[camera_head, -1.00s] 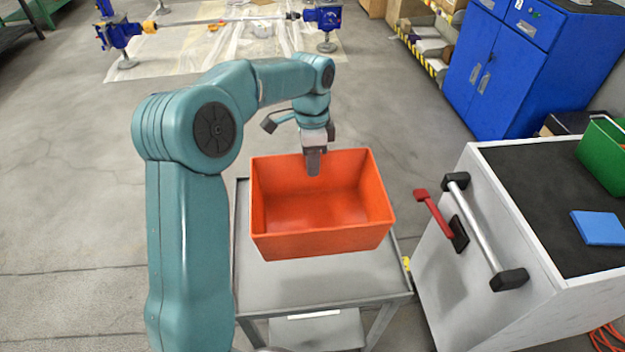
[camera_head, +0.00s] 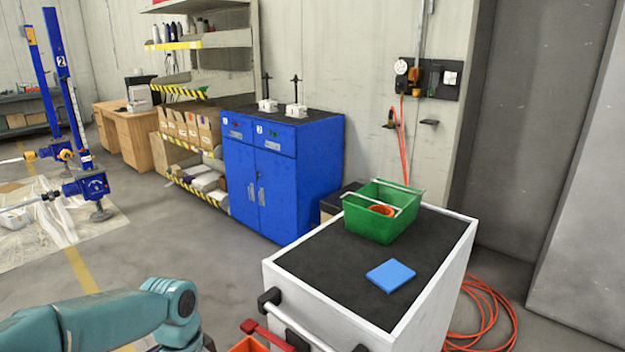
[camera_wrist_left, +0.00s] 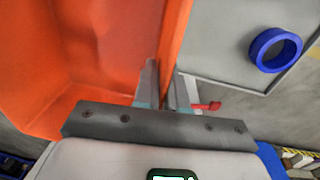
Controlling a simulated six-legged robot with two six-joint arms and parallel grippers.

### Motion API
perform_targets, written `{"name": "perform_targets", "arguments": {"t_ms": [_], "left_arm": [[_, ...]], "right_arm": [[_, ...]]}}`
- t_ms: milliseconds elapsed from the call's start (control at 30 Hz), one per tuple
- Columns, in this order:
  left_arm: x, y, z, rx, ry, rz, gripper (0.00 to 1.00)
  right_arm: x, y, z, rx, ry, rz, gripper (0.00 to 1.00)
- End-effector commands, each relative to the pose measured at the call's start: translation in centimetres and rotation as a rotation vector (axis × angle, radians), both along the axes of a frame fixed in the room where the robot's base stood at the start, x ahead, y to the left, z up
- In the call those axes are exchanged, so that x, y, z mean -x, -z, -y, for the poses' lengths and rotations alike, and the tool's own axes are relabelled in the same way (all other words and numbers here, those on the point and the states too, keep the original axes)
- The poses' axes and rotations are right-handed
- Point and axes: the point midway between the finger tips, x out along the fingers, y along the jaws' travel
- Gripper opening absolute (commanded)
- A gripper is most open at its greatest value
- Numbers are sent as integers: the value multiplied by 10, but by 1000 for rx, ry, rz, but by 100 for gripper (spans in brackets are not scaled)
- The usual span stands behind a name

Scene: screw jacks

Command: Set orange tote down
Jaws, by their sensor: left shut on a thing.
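The orange tote (camera_head: 249,344) shows only as a small piece at the bottom edge of the head view, beside the white cart. In the left wrist view the tote (camera_wrist_left: 90,50) fills the left half. My left gripper (camera_wrist_left: 166,88) is shut on the tote's wall, with one finger on each side of it. In the head view my left arm comes in at the bottom left, and its gripper is out of frame. I cannot tell whether the tote touches a surface below. My right gripper is in neither view.
A white cart (camera_head: 440,290) with a black top holds a green bin (camera_head: 382,222) and a blue block (camera_head: 390,275). A blue cabinet (camera_head: 262,185) stands behind. In the wrist view a blue ring (camera_wrist_left: 258,48) lies on a grey surface. Orange hose (camera_head: 490,310) lies on the floor at right.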

Motion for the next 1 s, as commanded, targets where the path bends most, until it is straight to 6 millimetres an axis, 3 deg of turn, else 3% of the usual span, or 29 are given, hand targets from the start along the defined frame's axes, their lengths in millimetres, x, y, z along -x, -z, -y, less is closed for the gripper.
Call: {"name": "perform_targets", "arguments": {"t_ms": [133, 400, 1000], "left_arm": [[7, 22, 22, 2, -222, -1, 0], [-1, 34, 29, 3, -571, 2, 0], [0, 33, 29, 2, -646, 2, 0]], "right_arm": [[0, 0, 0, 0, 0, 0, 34], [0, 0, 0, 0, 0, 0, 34], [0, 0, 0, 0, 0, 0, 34]]}}
